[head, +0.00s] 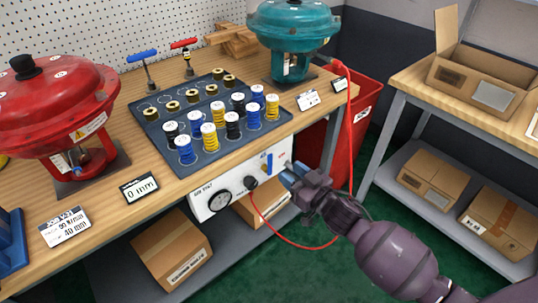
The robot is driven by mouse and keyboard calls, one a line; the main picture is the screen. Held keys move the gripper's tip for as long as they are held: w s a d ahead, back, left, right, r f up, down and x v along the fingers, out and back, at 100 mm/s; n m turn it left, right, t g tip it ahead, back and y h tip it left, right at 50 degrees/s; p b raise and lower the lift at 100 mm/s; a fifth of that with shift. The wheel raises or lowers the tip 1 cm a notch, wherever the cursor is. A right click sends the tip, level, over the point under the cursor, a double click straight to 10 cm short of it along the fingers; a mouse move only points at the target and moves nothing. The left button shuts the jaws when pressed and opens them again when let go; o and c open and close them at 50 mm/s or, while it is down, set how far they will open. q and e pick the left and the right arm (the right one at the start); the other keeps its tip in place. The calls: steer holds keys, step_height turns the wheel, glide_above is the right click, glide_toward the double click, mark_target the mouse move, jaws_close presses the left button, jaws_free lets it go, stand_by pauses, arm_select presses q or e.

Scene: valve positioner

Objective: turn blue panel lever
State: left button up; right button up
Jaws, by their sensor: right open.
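The white panel (215,199) is on the front of the workbench, below the tabletop edge. The blue panel lever (268,163) is a small upright blue bar near the panel's right end. My right gripper (291,175) is open, with blue fingertips, just right of the lever and slightly lower in the picture. It looks close to the panel; whether it touches cannot be told. Nothing shows between its fingers. My left gripper is not in view.
The hose loops below my right gripper. A red bin (345,130) stands behind it.

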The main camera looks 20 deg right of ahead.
mark_target(271, 156)
steer(key=b+x, duration=0.1)
steer(key=x, duration=0.8)
jaws_close()
